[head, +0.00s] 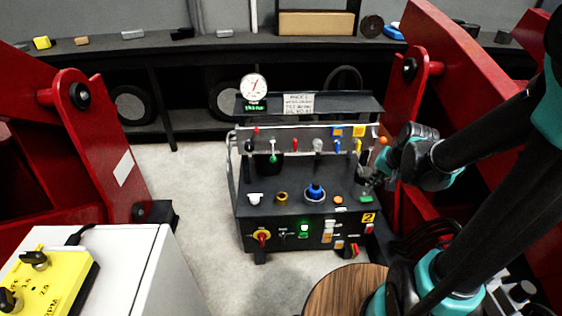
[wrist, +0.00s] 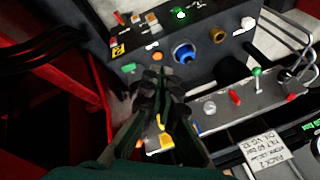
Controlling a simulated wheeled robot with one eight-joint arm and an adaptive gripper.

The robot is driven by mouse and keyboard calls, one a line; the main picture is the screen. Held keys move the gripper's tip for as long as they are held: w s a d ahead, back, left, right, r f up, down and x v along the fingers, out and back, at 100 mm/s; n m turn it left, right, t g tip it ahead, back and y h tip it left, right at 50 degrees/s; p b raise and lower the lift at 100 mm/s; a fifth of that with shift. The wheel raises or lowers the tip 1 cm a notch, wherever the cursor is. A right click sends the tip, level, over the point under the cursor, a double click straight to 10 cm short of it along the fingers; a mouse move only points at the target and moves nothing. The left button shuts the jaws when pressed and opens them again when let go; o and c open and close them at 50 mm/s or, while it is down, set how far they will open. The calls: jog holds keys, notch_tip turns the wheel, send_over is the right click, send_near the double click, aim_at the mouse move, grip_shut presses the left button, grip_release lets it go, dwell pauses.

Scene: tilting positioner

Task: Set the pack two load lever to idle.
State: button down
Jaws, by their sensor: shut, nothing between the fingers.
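The pack (head: 300,226) is a dark console with a yellow "2" plate (head: 368,218) and a "PACK 2" placard (head: 298,103). Its rear rail carries several small levers: a red one (head: 295,145), a blue one (head: 337,146), a yellow one (head: 358,146) and one with a green knob (head: 273,158). I cannot read which is the load lever. The green-knobbed lever hangs down toward the deck; it also shows in the wrist view (wrist: 257,72). My gripper (head: 366,178) is shut and empty above the pack's right side. In the wrist view its fingers (wrist: 158,76) hide part of the deck.
A blue knob (head: 315,192), a brass ring (head: 282,196) and a white button (head: 255,198) stand on the deck. A round gauge (head: 254,87) rises behind. Red frames flank the pack, the right one (head: 410,95) close to my arm. Floor at left is clear.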

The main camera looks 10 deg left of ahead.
aim_at(273, 152)
jog(key=w+a+f+m+y, duration=0.3)
jog(key=w+a+m+y, duration=0.1)
jog(key=w+a, duration=1)
jog(key=w+a+f+m+g+y, duration=0.2)
jog(key=w+a+f+m+y, duration=0.1)
jog(key=w+a+f, duration=0.6)
jog(key=a+m, duration=0.1)
jog(key=a, duration=0.3)
jog(key=shift+w+f+m, duration=0.2)
jog(key=shift+w+m, duration=0.2)
jog(key=s+a+f, duration=0.1)
jog(key=a+f, duration=0.2)
jog(key=a, duration=0.5)
jog(key=shift+a, duration=0.35)
